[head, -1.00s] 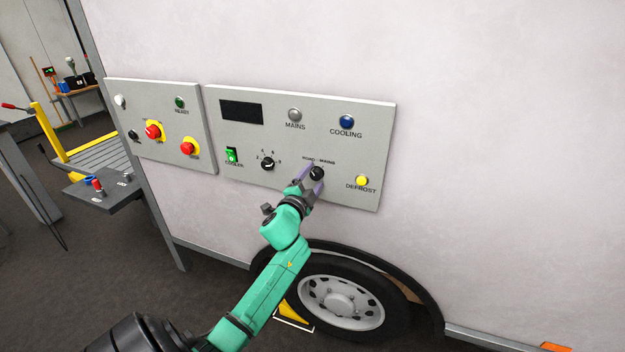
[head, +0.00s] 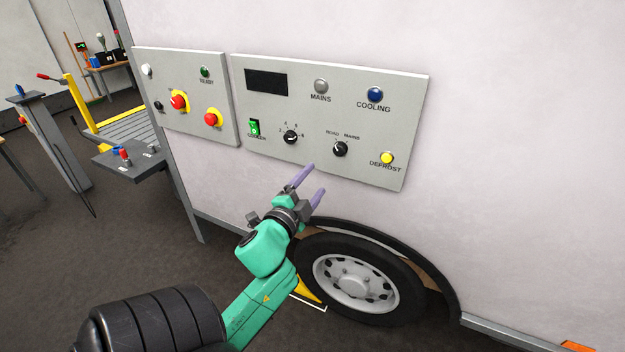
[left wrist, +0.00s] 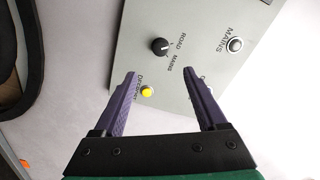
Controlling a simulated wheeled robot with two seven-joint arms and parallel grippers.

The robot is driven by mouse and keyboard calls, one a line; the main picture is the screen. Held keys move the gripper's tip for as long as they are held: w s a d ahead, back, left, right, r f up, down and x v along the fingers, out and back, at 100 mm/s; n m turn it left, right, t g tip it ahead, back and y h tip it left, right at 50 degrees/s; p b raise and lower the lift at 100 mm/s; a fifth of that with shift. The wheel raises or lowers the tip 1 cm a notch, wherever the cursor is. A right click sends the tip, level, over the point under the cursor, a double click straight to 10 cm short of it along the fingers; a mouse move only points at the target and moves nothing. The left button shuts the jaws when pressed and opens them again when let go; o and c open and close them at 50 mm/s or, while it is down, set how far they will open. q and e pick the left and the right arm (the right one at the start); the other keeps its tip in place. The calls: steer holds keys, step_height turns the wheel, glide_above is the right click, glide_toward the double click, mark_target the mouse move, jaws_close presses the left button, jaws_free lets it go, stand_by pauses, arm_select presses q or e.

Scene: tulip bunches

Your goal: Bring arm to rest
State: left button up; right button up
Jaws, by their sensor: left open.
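My left gripper (head: 309,187) is open and empty, below the right control panel (head: 330,112) on the white vehicle wall. Its two purple fingers are clear of the panel in the head view. The black ROAD/MAINS knob (head: 340,149) is just above and to the right of the fingertips, with nothing touching it. In the left wrist view the open fingers (left wrist: 158,82) frame the panel, with the knob (left wrist: 160,46) and the yellow DEFROST button (left wrist: 147,91) beyond them. My right gripper is in neither view.
The left panel (head: 186,100) carries red buttons. A wheel (head: 355,283) under a dark arch sits just below the gripper, with a yellow wedge (head: 308,290) beside it. A grey shelf (head: 130,160) juts out at the left. Dark floor is open at the lower left.

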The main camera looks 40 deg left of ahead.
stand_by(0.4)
arm_select(q)
steer(key=s+d+f+n+g+h, duration=0.2)
steer(key=s+f+g, duration=0.15)
steer(key=f, duration=1.55)
steer(key=s+d+f+n+g+h, duration=0.25)
steer(key=f+g, duration=0.25)
steer(key=f, duration=1.4)
steer(key=s+d+f+n+g, duration=0.1)
steer(key=s+d+f+g, duration=0.2)
steer(key=s+f, duration=0.7)
steer(key=s+d+f+n+g+h, duration=0.1)
steer(key=s+d+f+g, duration=0.3)
steer(key=s+f, duration=0.6)
steer(key=s+d, duration=0.1)
steer(key=s, duration=0.5)
steer(key=shift+s+d+f, duration=0.35)
steer(key=shift+d+f, duration=0.05)
steer(key=shift+g, duration=0.25)
